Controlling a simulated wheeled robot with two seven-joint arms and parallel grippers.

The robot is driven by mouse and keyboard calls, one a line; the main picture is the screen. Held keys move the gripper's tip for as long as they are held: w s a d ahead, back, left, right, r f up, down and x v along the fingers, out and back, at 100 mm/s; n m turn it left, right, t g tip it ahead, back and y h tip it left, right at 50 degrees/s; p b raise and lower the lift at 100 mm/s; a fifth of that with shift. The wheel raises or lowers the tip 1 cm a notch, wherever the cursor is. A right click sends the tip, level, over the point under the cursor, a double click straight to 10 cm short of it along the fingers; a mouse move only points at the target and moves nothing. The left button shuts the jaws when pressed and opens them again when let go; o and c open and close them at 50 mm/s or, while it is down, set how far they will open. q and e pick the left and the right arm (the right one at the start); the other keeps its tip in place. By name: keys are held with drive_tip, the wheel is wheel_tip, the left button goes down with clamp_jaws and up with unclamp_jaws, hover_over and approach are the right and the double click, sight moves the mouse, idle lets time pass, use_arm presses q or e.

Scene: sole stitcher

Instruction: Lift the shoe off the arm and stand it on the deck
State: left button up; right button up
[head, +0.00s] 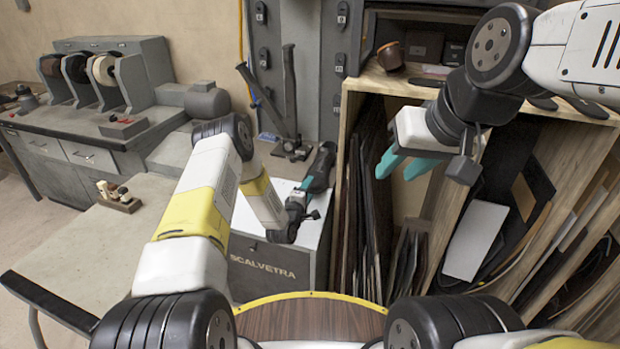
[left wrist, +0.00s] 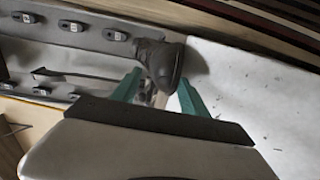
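A dark shoe (head: 321,165) shows in the head view by the grey machine, above the back right of the pale deck (head: 276,190). Its rounded end (left wrist: 168,66) shows in the left wrist view. The stitcher's arm is hard to make out, and I cannot tell how the shoe sits on it. My left gripper (head: 306,192) is at the shoe's near end. In the left wrist view its teal fingers (left wrist: 158,90) are spread, with the shoe's end between and beyond their tips. My right gripper (head: 402,165) is open and empty, raised before the shelf.
A wooden rack (head: 347,130) of leather sheets stands close right of the deck. A pale bench (head: 90,235) and a grinding machine (head: 105,85) stand to the left. The deck's left part is bare.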

use_arm(q)
drive_tip(key=shift+r, duration=0.1)
wheel_tip(320, 180, up, 7)
drive_tip(key=s, duration=0.2)
drive_tip(key=shift+s+a, duration=0.4)
drive_tip(key=shift+a, duration=0.05)
drive_tip(key=shift+o, duration=0.2)
drive_tip(key=o, duration=0.5)
drive_tip(key=shift+o, duration=0.2)
